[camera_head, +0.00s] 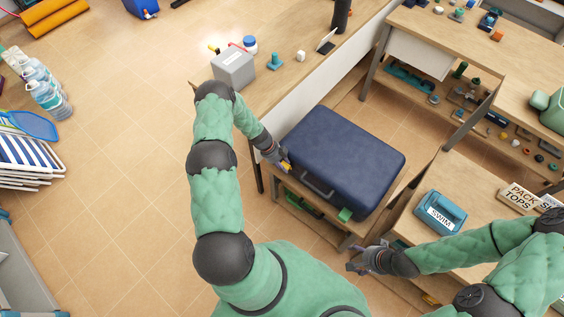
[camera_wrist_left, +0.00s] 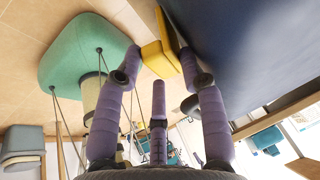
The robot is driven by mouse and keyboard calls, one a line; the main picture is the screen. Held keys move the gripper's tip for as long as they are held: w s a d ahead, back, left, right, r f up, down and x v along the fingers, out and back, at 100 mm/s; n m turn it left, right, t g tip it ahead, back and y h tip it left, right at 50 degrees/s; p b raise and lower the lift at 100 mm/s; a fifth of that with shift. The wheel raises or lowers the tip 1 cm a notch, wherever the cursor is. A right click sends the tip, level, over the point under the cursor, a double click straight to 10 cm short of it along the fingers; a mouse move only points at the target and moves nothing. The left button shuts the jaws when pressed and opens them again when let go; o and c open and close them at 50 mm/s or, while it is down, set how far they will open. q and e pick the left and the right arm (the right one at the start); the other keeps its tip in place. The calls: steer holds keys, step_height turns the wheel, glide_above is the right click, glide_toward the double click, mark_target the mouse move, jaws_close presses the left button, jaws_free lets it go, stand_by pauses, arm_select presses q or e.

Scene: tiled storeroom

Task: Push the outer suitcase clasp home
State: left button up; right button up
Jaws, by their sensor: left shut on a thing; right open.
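A dark blue suitcase (camera_head: 345,150) lies flat and closed on a wooden stand, with a grey handle (camera_head: 317,188) on its near side. A yellow clasp (camera_head: 287,167) is at the left end of that side, and a green clasp (camera_head: 345,214) is at the right end. My left gripper (camera_head: 281,160) is shut on the yellow clasp. In the left wrist view, the yellow clasp (camera_wrist_left: 158,62) sits between the fingers against the blue suitcase side (camera_wrist_left: 260,50). My fingers partly hide how it seats. My right gripper (camera_head: 356,260) is open and empty, below and apart from the green clasp.
A grey labelled box (camera_head: 233,68) stands on the long bench at the upper left. A blue SWIM box (camera_head: 440,212) and PACK TOPS sign (camera_head: 521,198) are on the right-hand table. Shelves with small parts stand at the right.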

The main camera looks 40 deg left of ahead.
arm_select(q)
steer(key=shift+w, duration=0.1)
stand_by(0.3)
steer(key=o, duration=1)
steer(key=shift+r, duration=0.1)
steer(key=v, duration=0.8)
steer(key=shift+c, duration=0.4)
